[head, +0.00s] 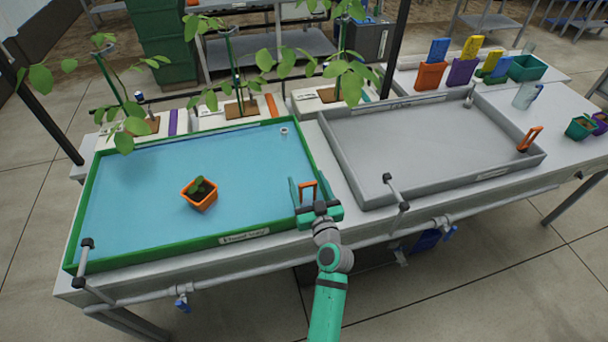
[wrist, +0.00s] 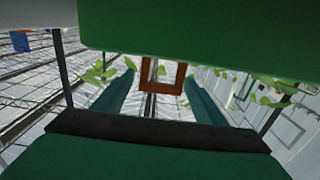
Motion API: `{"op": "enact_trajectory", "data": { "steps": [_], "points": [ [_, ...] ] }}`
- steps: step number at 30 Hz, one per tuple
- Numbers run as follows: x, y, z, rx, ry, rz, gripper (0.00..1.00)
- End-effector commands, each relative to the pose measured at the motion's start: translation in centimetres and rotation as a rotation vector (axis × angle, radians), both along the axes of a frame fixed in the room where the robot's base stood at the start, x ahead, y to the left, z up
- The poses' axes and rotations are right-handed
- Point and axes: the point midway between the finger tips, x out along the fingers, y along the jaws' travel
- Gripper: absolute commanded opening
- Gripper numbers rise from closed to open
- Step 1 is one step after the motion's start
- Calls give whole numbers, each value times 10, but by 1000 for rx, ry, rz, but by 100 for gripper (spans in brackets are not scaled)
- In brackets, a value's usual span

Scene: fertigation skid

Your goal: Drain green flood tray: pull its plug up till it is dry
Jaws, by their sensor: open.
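The green flood tray (head: 200,241) is on the left of the bench and holds a layer of blue water. An orange plug handle (head: 308,184) stands at its right front corner; the plug below is hidden by my gripper. My gripper (head: 312,197) is at that corner, its jaws apart on either side of the handle. In the wrist view the handle, a brown-orange loop (wrist: 146,76), shows between the two teal fingers of my gripper (wrist: 159,80), with gaps on both sides. I cannot tell how deep the handle sits between them.
A small orange pot with a seedling (head: 199,197) stands in the water. A grey tray (head: 400,190) with its own orange handle (head: 530,139) is to the right, looking dry. Black-capped posts (head: 391,180) stand along the front edge. Tall plants (head: 229,70) line the back.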

Motion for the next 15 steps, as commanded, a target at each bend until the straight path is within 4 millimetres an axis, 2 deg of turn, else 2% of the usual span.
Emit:
{"op": "enact_trajectory", "data": {
  "steps": [6,15],
  "points": [
    [24,9,0,0,0,2,65],
    [30,12,0,-1,0,2,65]
  ]
}}
